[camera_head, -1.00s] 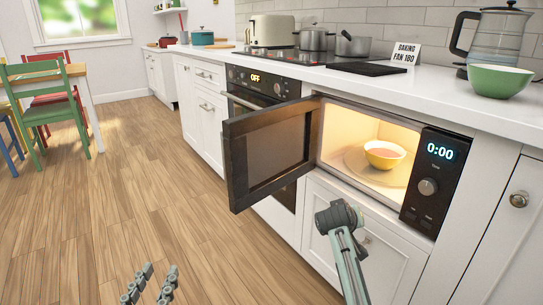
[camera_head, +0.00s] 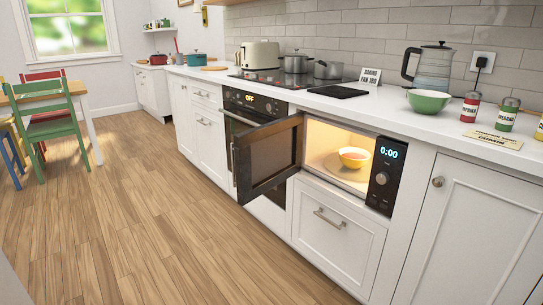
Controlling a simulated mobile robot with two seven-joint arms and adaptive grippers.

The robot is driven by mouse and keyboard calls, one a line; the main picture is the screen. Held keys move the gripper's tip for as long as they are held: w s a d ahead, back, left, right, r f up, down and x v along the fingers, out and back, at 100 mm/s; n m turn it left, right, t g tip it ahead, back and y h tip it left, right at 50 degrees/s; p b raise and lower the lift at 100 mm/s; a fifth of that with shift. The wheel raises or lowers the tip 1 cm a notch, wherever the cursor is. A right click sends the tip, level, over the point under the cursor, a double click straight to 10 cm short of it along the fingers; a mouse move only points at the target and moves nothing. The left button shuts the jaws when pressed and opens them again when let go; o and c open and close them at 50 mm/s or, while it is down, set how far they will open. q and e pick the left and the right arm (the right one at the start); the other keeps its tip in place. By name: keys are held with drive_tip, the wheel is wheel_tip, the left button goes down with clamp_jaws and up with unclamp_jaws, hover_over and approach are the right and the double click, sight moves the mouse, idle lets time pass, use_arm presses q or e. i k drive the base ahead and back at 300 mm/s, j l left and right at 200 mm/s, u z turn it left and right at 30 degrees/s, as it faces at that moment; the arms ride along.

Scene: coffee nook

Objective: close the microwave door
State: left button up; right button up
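The microwave (camera_head: 383,174) is built into the white cabinets below the counter. Its dark door (camera_head: 268,158) stands wide open, swung out to the left and partly in front of the oven. The display reads 0:00. Neither of my grippers is in view.
The oven (camera_head: 245,108) sits left of the microwave, and a drawer (camera_head: 335,222) with a handle is below it. A green bowl (camera_head: 428,101) and jars stand on the counter (camera_head: 400,112). Table and chairs (camera_head: 50,121) are far left. The wooden floor in front is clear.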

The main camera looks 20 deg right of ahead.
sight(267, 155)
drive_tip(key=z, duration=0.45)
drive_tip(key=i+z, duration=0.1)
drive_tip(key=z, duration=0.3)
drive_tip(key=j+z, duration=0.1)
drive_tip(key=z, duration=0.35)
drive_tip(key=j+z, duration=0.1)
drive_tip(key=z, duration=0.35)
drive_tip(key=i+j+z, duration=0.1)
drive_tip(key=z, duration=0.3)
drive_tip(key=i+j, duration=0.1)
drive_tip(key=j, duration=0.75)
drive_tip(key=i+j, duration=0.15)
drive_tip(key=j, duration=0.7)
drive_tip(key=i+j+z, duration=0.1)
drive_tip(key=j, duration=0.75)
drive_tip(key=i+j, duration=0.1)
drive_tip(key=j, duration=0.75)
